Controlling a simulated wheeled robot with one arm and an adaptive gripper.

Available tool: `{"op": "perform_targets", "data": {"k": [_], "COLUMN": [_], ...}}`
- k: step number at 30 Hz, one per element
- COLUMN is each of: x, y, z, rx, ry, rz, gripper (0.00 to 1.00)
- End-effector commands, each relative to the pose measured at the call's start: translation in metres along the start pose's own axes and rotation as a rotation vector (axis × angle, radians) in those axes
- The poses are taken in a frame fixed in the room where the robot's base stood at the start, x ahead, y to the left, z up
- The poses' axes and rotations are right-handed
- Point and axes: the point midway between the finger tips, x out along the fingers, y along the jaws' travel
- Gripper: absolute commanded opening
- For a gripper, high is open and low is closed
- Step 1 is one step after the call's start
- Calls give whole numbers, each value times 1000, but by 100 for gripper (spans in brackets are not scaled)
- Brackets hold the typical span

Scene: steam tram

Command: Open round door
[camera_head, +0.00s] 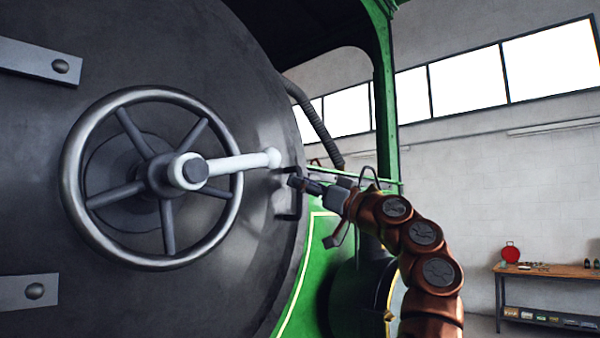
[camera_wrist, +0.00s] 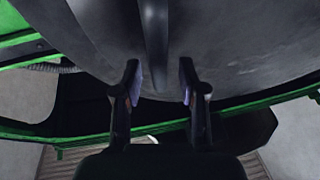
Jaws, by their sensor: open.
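The round door (camera_head: 215,60) is a large dark grey disc filling the left of the head view; its surface also shows at the top of the wrist view (camera_wrist: 230,40). It carries a spoked metal handwheel (camera_head: 70,165) and a white lever (camera_head: 235,163) pointing right. A small dark upright handle (camera_head: 291,205) sits near the door's right edge. My gripper (camera_head: 299,184) is at this handle's upper part. In the wrist view my gripper (camera_wrist: 160,82) is open, its fingers apart, with a dark bar (camera_wrist: 155,40) lined up between them. I cannot tell whether they touch it.
Two grey straps (camera_head: 40,62) with bolts lie on the door's left side. The green tram body (camera_head: 312,265) and a green post (camera_head: 385,90) stand behind my arm. A wooden workbench (camera_head: 550,270) is far right, with open floor before it.

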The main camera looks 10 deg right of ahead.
Motion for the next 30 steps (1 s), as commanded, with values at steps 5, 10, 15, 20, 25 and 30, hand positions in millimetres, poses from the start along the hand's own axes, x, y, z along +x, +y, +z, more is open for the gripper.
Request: {"op": "perform_targets", "data": {"k": [5, 10, 15, 20, 25, 30], "x": [12, 12, 12, 12, 12, 12], "y": [2, 2, 2, 2, 2, 2], "z": [-2, -1, -1, -1, -1, -1], "rx": [0, 0, 0, 0, 0, 0], "ry": [0, 1, 1, 1, 1, 2], "rz": [2, 3, 3, 3, 3, 3], "gripper": [41, 41, 32, 15, 0, 0]}}
